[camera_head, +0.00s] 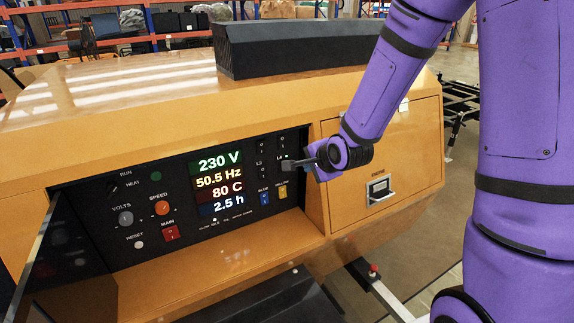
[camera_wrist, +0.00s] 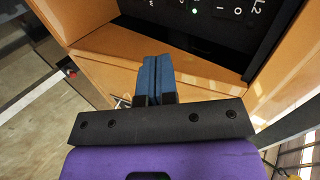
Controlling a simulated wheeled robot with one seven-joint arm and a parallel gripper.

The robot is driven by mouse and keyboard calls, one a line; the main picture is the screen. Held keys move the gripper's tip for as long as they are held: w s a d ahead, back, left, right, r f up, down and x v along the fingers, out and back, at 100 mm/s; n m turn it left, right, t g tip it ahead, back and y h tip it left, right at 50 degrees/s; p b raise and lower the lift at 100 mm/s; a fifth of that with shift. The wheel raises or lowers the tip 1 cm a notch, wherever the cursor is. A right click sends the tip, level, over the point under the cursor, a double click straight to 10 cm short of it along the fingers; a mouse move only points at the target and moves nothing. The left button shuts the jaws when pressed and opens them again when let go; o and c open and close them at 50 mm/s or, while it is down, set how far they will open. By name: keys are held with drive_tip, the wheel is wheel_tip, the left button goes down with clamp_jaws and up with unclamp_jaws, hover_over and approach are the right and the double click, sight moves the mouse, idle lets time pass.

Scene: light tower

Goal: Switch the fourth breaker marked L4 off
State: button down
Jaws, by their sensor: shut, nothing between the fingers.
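The dark control panel (camera_head: 130,190) is set into the yellow light tower housing. The small black breakers sit in its upper right part, with the L3 label (camera_head: 259,163) and the L4 label (camera_head: 279,157) readable. In the wrist view the closed fingers (camera_wrist: 154,68) point toward the panel's lower edge; the L2 label (camera_wrist: 257,8) shows at the top right.
Below the breakers are a blue switch (camera_head: 265,196) and a yellow switch (camera_head: 283,191). Lit readouts (camera_head: 220,182) and a red main switch (camera_head: 171,233) lie to the left. A yellow ledge (camera_head: 230,262) juts out below the panel. A door with a latch (camera_head: 379,188) is at the right.

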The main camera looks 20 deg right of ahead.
drive_tip(key=shift+w+a+f+m, duration=0.15)
drive_tip(key=shift+w+f+m, duration=0.25)
drive_tip(key=shift+f, duration=0.2)
drive_tip(key=w+r+x, duration=0.2)
drive_tip(key=x, duration=1)
drive_tip(key=shift+w+a, duration=0.25)
drive_tip(key=shift+a, duration=0.05)
